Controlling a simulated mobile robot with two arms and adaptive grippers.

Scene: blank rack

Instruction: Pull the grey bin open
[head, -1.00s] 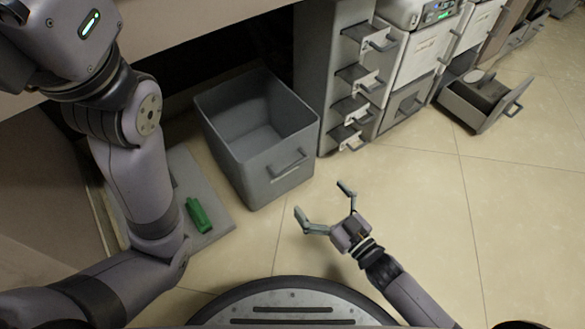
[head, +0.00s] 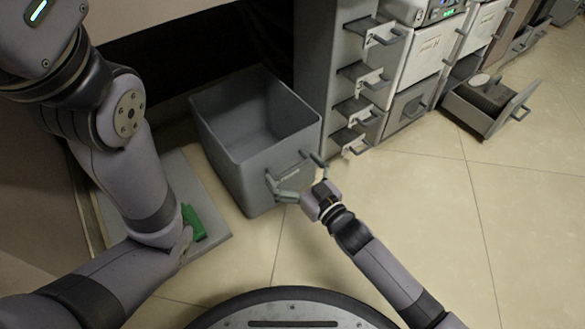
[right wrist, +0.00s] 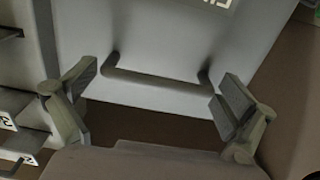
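The grey bin (head: 225,148) is an open-topped box on the floor, standing out from under the counter, and it looks empty. Its front handle shows in the right wrist view as a grey bar (right wrist: 155,82). My right gripper (head: 297,175) is open at the bin's front face. In the right wrist view its two fingers (right wrist: 150,100) are spread to either side of the handle, which lies between and just beyond them. I cannot tell whether they touch it.
A green object (head: 193,222) lies on a grey floor panel (head: 215,238) left of the bin. A rack with small drawers (head: 365,75) stands to the right. An open drawer (head: 478,108) juts out at far right. The floor at right (head: 420,210) is clear.

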